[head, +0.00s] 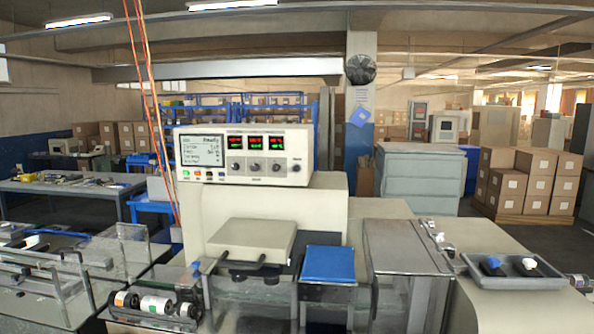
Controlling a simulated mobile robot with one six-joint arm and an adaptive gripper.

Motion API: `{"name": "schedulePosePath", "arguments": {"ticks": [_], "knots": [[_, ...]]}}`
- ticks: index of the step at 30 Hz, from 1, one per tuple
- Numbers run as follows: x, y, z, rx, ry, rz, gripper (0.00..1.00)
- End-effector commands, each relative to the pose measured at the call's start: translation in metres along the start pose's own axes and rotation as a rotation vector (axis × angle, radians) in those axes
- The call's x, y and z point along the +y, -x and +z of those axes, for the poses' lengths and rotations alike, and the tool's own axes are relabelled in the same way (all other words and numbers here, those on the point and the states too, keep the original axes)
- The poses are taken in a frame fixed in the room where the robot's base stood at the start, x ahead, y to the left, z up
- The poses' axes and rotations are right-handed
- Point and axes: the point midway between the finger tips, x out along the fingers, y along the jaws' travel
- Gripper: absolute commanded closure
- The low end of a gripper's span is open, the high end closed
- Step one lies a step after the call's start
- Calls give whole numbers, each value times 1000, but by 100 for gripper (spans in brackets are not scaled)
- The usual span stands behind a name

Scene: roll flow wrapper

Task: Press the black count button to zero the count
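A beige control box (300,138) stands on top of the wrapper machine, near the middle of the head view. Its left part has a lit screen (202,151) with text too small to read well. Under the screen is a row of small buttons. Nothing covers or touches the row. My gripper is not in view.
Right of the screen are red and green displays (255,143) above several round knobs (254,165). Below the box are a beige cover (253,240) with a dark handle and a blue block (328,264). A grey tray (515,282) lies at right. The space before the box's face looks clear.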

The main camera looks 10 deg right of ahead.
Motion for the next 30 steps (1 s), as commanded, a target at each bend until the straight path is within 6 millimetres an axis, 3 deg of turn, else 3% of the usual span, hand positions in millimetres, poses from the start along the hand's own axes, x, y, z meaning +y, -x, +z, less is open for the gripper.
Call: {"name": "schedulePosePath", "arguments": {"ticks": [1,3,4,30], "knots": [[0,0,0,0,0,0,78],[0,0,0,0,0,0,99],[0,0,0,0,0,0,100],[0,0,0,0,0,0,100]]}}
